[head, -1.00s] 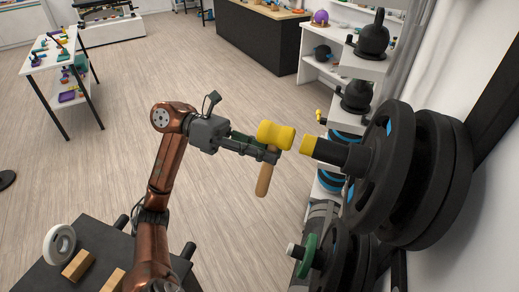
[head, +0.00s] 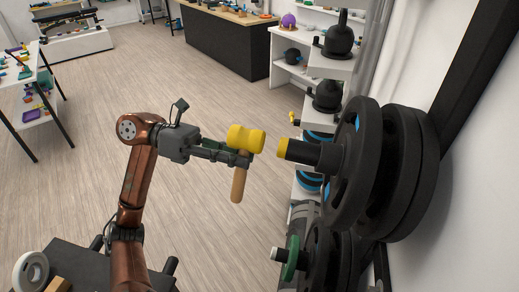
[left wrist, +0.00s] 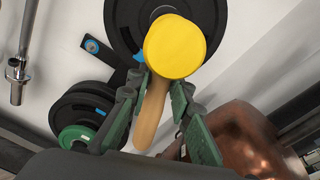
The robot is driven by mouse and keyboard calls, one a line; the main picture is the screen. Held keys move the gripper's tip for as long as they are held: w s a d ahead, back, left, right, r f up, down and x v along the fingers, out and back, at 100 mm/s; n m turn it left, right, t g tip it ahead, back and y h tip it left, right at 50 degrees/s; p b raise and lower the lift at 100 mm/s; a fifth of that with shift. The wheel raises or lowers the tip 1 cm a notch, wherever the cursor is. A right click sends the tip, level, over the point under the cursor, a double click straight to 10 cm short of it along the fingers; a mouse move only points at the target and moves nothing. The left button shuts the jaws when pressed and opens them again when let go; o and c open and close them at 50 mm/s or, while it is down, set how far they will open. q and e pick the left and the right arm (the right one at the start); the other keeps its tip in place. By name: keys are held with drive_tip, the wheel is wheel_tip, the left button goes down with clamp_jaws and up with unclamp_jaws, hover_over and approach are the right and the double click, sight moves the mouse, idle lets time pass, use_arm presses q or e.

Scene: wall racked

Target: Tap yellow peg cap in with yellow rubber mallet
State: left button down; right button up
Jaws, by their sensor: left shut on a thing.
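The yellow rubber mallet has a yellow head (head: 245,138) and a wooden handle (head: 239,185) hanging down. My left gripper (head: 240,158) is shut on the handle just below the head. In the left wrist view the round yellow face (left wrist: 174,46) stands above the green-padded fingers, with the handle (left wrist: 150,112) between them. The yellow peg cap (head: 283,148) sits on the end of a black peg (head: 305,152), right of the mallet head, with a small gap between them in the head view. I cannot make out the cap in the left wrist view. My right gripper is not in view.
Large black weight plates (head: 358,165) hang on the peg near the right wall. A lower peg has a green plate (head: 291,258). A white shelf (head: 332,64) with kettlebells stands behind. The floor left of the mallet is clear.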

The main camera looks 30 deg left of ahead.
use_arm(q)
drive_tip(key=v, duration=0.4)
drive_tip(key=shift+s+a+b, duration=0.15)
drive_tip(key=shift+a+b, duration=0.25)
